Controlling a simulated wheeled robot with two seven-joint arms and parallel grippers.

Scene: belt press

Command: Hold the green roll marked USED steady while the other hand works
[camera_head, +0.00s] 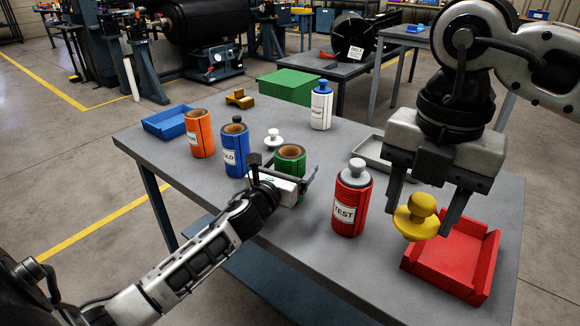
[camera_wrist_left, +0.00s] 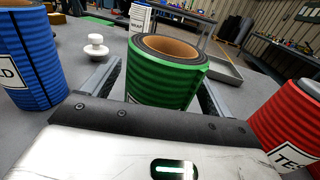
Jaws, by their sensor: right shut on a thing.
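The green roll (camera_head: 290,159) stands upright on the grey table, its brown open core facing up; it also shows in the left wrist view (camera_wrist_left: 166,75). Its USED label is not visible. My left gripper (camera_head: 286,168) is around it, one finger on each side. The fingers (camera_wrist_left: 160,85) are spread wide, with a narrow gap seen at the left one; contact on the right is hard to tell. My right gripper (camera_head: 422,205) is shut on a yellow knobbed plug (camera_head: 416,217), held above the table by the red tray's left edge.
A red TEST roll (camera_head: 351,200) with a grey plug stands between my grippers. A blue roll (camera_head: 236,150), orange roll (camera_head: 201,135), white plug (camera_head: 273,139) and white roll (camera_head: 321,106) stand farther back. A red tray (camera_head: 462,280) lies front right, a blue tray (camera_head: 166,123) far left.

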